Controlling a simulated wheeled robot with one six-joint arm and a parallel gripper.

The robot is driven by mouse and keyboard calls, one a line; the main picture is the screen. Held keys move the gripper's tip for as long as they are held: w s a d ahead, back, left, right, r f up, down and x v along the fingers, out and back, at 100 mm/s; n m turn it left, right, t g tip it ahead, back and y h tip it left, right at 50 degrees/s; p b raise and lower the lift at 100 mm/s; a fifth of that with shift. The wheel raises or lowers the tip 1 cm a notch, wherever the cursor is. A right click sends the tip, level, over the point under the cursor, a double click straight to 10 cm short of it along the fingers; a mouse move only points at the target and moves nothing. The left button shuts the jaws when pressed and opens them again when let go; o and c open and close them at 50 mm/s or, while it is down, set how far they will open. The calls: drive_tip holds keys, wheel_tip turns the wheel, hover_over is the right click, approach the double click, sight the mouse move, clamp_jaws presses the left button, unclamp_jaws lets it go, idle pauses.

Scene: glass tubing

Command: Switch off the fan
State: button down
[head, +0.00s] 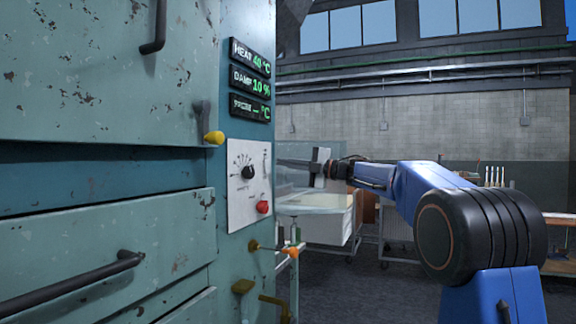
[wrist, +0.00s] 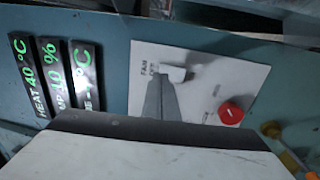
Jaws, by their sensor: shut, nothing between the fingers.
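The white control panel (head: 238,215) is on the side of the teal cabinet and also shows in the wrist view (wrist: 205,55). In the wrist view, a small white switch (wrist: 178,73) sits beside a FAN label (wrist: 146,76). My gripper (wrist: 158,84) is shut and empty, its fingertips at or just beside this switch; I cannot tell whether they touch it. In the head view my gripper (head: 284,162) reaches from the right to the panel's upper right edge. The switch is not clear there, and its on or off position cannot be told.
A red knob (head: 262,207) and a black dial (head: 249,172) are on the panel. Green displays (head: 250,80) are above it. A yellow-knobbed lever (head: 213,137) and an orange-tipped handle (head: 290,252) stick out nearby. A white cart (head: 325,228) stands behind.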

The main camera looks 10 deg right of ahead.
drive_tip(key=s+d+r, duration=0.1)
drive_tip(key=s+d, duration=0.5)
drive_tip(key=d, duration=0.2)
drive_tip(key=shift+d+r, duration=0.2)
drive_tip(key=shift+d, duration=0.1)
idle(0.3)
